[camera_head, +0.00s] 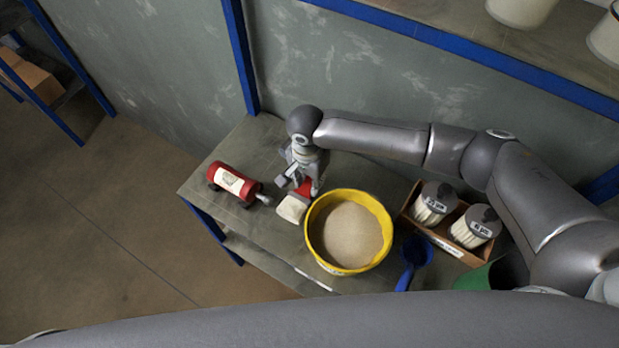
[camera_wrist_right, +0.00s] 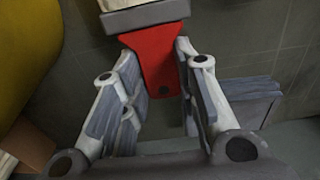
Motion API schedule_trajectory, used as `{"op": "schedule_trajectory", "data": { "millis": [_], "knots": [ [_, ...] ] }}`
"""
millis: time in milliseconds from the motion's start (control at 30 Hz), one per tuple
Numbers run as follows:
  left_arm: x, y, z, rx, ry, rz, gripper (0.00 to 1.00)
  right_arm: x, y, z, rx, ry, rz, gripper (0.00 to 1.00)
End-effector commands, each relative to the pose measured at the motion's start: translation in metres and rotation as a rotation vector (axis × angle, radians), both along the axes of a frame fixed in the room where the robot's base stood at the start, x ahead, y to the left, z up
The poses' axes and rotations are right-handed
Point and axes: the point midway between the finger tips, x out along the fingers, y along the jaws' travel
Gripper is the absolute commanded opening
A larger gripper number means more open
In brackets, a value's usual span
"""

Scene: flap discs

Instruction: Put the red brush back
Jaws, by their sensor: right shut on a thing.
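The red brush (camera_wrist_right: 158,62) has a red handle, a grey band and pale bristles. In the head view the brush (camera_head: 293,208) is at the table's middle, between the yellow tub and the red cylinder, its bristles towards the front. My right gripper (camera_wrist_right: 162,95) is shut on the red handle, with one finger on each side. In the head view my right gripper (camera_head: 303,180) hides part of the handle. I cannot tell whether the brush touches the tabletop. My left gripper is not in view.
A yellow tub (camera_head: 318,250) of sand-coloured material stands right of the brush. A red cylinder (camera_head: 234,184) lies left. A box (camera_head: 428,229) with two lidded canisters, a blue scoop (camera_head: 406,278) and a green container (camera_head: 474,279) are further right. The table's (camera_head: 262,150) back left is clear.

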Motion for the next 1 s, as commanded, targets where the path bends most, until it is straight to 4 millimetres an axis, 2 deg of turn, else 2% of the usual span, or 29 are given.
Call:
{"op": "schedule_trajectory", "data": {
  "millis": [133,167,333,600,733,867,1000],
  "knots": [
    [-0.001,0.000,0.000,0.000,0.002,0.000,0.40,0.000,0.001,0.000,0.001,-0.001,0.000,0.04],
    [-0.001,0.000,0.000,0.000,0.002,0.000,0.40,0.000,0.000,-0.001,0.000,0.000,0.000,0.29],
    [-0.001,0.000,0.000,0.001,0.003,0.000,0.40,0.000,0.000,0.000,0.000,0.000,0.000,0.50],
    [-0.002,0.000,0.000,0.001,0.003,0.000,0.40,0.000,0.001,0.000,0.000,0.000,0.000,0.50],
    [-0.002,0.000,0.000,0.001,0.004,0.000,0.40,0.000,0.001,0.007,0.002,0.000,0.000,0.50],
    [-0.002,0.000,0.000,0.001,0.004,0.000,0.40,-0.001,0.002,0.028,0.003,-0.002,0.001,0.50],
    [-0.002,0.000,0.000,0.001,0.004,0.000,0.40,-0.002,0.003,0.058,0.003,-0.004,0.001,0.50]
  ]
}}
